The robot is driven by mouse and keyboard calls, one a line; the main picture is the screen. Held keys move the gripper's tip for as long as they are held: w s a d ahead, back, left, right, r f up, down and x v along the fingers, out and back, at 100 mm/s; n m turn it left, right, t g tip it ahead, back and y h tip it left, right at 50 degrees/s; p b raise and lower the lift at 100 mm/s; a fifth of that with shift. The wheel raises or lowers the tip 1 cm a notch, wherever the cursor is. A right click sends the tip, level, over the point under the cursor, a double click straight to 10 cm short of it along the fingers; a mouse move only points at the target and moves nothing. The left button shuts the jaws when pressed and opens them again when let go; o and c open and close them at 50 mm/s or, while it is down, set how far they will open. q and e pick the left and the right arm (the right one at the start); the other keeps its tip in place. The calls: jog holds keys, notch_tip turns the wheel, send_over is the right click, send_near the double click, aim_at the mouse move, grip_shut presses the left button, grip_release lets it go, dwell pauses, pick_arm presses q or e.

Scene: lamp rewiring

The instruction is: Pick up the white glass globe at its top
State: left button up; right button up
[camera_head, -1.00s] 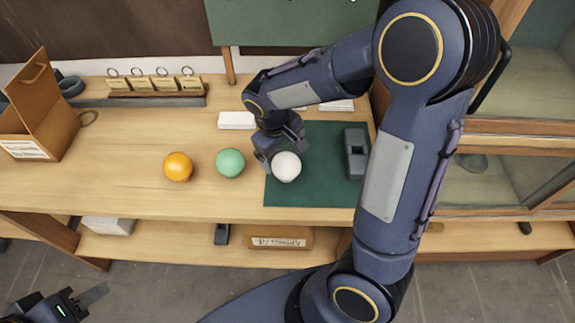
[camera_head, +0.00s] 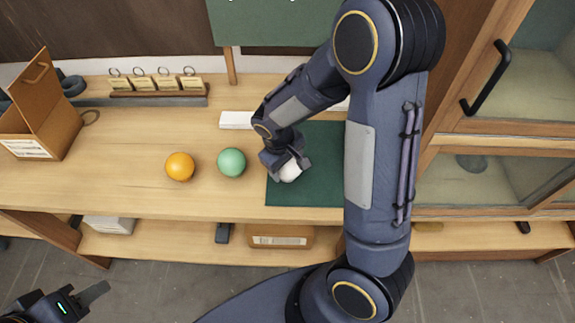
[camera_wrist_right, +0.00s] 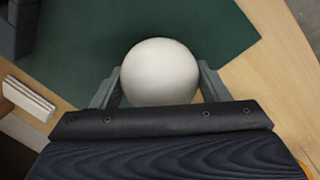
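The white glass globe (camera_head: 289,173) sits on the green mat (camera_head: 325,190), partly hidden by my right gripper in the head view. My right gripper (camera_head: 287,169) is over it, its fingers on either side. In the right wrist view, the globe (camera_wrist_right: 160,72) lies between the two spread fingers of my right gripper (camera_wrist_right: 160,80). The fingers are close to its sides; I cannot tell whether they touch it. My left gripper (camera_head: 88,296) is at the lower left corner, away from the bench, and its opening is not clear.
A green ball (camera_head: 231,162) and an orange ball (camera_head: 180,167) stand on the bench left of the mat. A white block (camera_head: 236,120) lies behind. A brown box (camera_head: 40,115) is at far left, and a glass-fronted cabinet (camera_head: 480,140) at right. The front left bench top is clear.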

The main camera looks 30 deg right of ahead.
jog(key=shift+c, duration=0.9)
